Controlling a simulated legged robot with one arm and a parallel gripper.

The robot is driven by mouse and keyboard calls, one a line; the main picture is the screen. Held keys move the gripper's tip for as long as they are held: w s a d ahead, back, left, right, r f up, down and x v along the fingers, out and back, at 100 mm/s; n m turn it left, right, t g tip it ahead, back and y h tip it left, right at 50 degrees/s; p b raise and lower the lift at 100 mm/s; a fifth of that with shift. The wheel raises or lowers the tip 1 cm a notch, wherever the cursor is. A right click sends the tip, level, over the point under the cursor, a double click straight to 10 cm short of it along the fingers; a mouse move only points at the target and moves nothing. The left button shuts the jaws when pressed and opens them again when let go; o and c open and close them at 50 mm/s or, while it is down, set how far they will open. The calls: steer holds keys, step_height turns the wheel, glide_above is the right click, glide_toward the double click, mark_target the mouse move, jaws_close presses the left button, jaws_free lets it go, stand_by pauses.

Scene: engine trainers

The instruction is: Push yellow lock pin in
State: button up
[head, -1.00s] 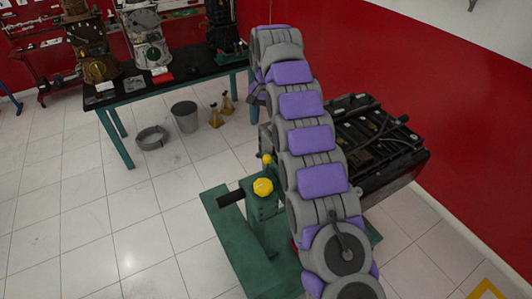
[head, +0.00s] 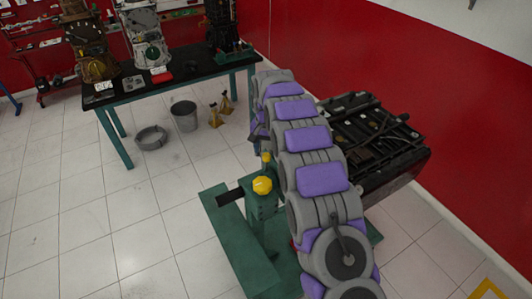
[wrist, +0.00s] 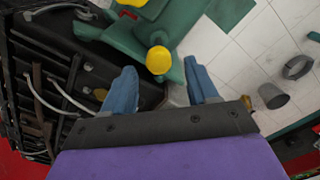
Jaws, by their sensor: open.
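A yellow faceted knob (head: 262,185) is on the green engine stand (head: 235,245) in the head view. A smaller yellow piece (head: 266,157) stands just behind it. I cannot tell for sure which is the lock pin. In the wrist view, a round yellow knob (wrist: 159,60) lies between and beyond the fingertips, and another yellow part (wrist: 131,3) is cut by the top edge. My gripper (wrist: 160,72) is open, with two blue fingers apart and nothing between them. Whether a finger touches the knob cannot be told. My arm mostly hides the gripper in the head view.
A black engine (head: 375,140) sits on the stand, right of my arm, close to it. A dark-topped table (head: 180,82) with engine parts stands behind. A grey bucket (head: 184,116) and a metal ring (head: 151,138) are on the floor. The tiled floor at left is clear.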

mark_target(266, 159)
steer(key=shift+f, duration=1.35)
jaws_close()
